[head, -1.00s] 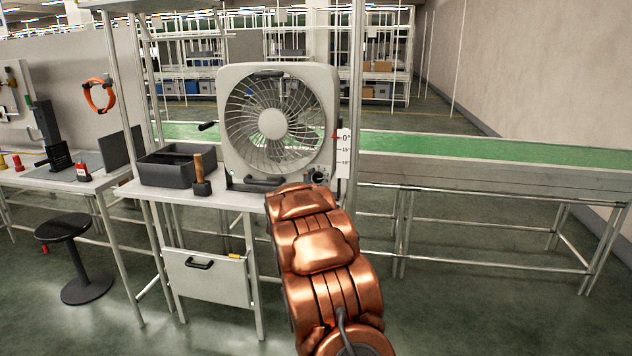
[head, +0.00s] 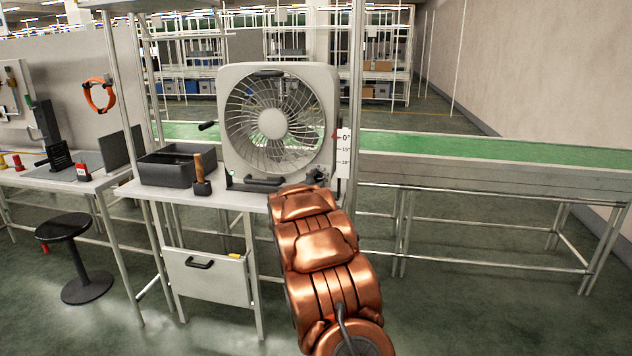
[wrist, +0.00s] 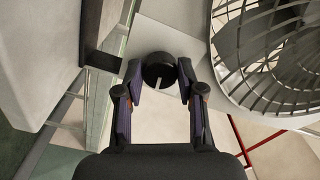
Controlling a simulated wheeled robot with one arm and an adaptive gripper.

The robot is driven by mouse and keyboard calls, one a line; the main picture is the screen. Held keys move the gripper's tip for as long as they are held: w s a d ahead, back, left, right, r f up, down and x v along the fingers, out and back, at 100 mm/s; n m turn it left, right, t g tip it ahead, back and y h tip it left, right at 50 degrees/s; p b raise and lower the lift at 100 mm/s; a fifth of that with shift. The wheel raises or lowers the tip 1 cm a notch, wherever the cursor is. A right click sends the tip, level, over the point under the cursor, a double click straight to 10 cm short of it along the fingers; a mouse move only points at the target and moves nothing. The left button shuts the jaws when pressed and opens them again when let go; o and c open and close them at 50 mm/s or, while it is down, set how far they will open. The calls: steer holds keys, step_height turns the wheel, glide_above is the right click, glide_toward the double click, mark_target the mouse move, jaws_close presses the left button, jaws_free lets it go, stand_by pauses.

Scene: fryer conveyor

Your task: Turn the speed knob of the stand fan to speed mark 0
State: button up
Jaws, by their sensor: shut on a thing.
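The stand fan (head: 231,80) is a pale square box fan with a round grille, upright on the bench. In the wrist view its grille (wrist: 270,50) fills the upper right. The speed knob (wrist: 159,70) is a round black dial with a pale pointer line, which slants to the lower left in that view. My gripper (wrist: 160,76) is shut on the knob, with one finger on each side of it. In the head view the fingertips (head: 318,177) are at the fan's lower right corner, mostly hidden by my copper arm. The speed marks around the knob cannot be read.
A white scale strip (head: 344,155) with a red pointer stands beside the fan's right edge. A dark grey bin (head: 180,174) and a wooden-handled tool (head: 199,172) sit left of the fan. A green conveyor (head: 500,150) runs behind.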

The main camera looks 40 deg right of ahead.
steer(key=c, duration=0.4)
steer(key=shift+n+p, duration=0.4)
steer(key=shift+p, duration=0.15)
steer(key=n+p, duration=0.2)
steer(key=p, duration=0.1)
steer(key=shift+r+n, duration=0.15)
steer(key=shift+n, duration=0.25)
steer(key=n+p, duration=0.2)
steer(key=shift+n, duration=0.4)
steer(key=n+p, duration=0.5)
steer(key=shift+s+f+n+p, duration=0.1)
steer(key=shift+f+n+p, duration=0.1)
steer(key=shift+n+p, duration=1.55)
steer(key=shift+n+b, duration=0.4)
steer(key=shift+n, duration=0.25)
